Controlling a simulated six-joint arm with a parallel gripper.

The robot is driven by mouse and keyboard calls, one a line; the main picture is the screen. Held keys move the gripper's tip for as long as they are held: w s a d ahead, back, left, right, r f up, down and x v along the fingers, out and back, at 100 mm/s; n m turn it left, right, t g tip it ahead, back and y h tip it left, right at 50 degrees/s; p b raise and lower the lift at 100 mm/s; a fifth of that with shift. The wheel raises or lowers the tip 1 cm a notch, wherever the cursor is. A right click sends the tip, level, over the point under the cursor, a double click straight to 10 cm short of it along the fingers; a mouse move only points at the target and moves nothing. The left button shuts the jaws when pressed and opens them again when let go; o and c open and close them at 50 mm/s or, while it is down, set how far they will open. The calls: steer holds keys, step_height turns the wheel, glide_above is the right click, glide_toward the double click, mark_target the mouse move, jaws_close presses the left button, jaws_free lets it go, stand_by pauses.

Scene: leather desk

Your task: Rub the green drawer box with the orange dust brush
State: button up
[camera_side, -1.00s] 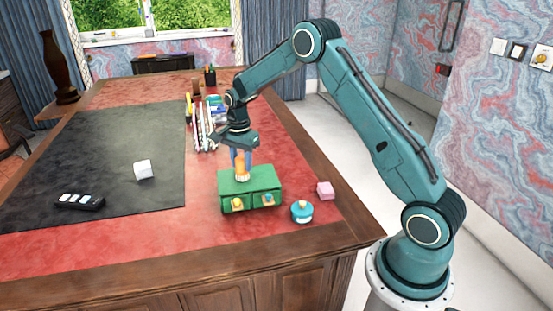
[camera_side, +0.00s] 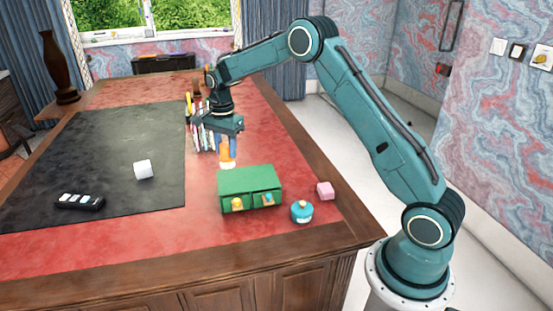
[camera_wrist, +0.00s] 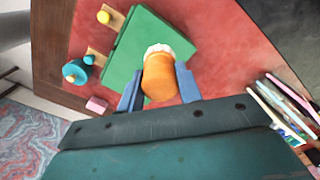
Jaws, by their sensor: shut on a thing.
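In the side view the brush is behind and left of the box top. In the wrist view the brush (camera_wrist: 160,80) sits between the blue fingers, its bristles near the edge of the green box (camera_wrist: 137,50). I cannot tell whether the bristles touch the box.
A teal round pot (camera_side: 302,211) and a pink block (camera_side: 325,190) stand right of the box. Upright books (camera_side: 200,130) are behind my gripper. A white cube (camera_side: 142,169) and a dark remote (camera_side: 79,201) lie on the black mat (camera_side: 100,150). Red desk left of the box is clear.

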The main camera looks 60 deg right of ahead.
steer(key=shift+r, duration=1.3)
